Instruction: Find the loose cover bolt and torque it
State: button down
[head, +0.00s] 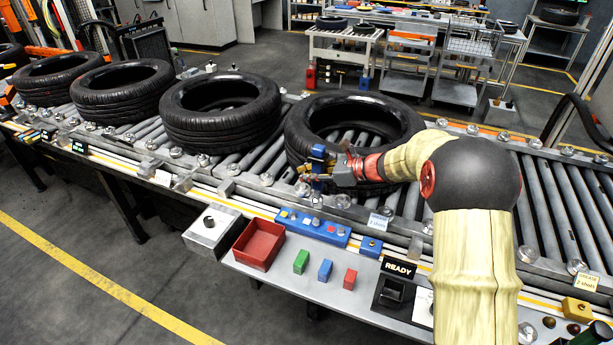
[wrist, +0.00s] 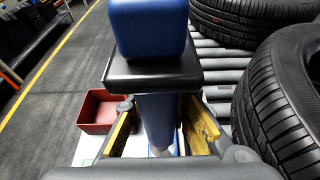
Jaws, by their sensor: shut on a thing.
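My gripper (head: 324,172) is shut on a blue tool (head: 317,154), which it holds roughly upright over the conveyor's near rail, beside the nearest tyre. In the wrist view, yellow pads of my gripper (wrist: 160,128) press on both sides of the tool's blue shaft, under a black collar and blue block (wrist: 150,28). Several silver cover bolts (head: 267,180) line the near rail; another (head: 343,201) sits just right of the tool. The tool's lower end is close to a bolt, but I cannot tell whether they touch. Which bolt is loose does not show.
Several black tyres (head: 222,128) lie on the rollers; the nearest tyre (head: 300,138) is close behind my gripper. A red bin (head: 259,246), small coloured blocks (head: 301,261), a blue rack (head: 318,229) and a READY box (head: 394,284) stand on the front shelf.

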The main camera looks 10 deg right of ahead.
jog(key=shift+r+p, duration=0.15)
jog(key=shift+p, duration=0.25)
notch_tip(320, 180, down, 6)
jog(key=b, duration=0.2)
jog(key=shift+b, duration=0.4)
jog(key=shift+p, duration=0.4)
dwell(1.1)
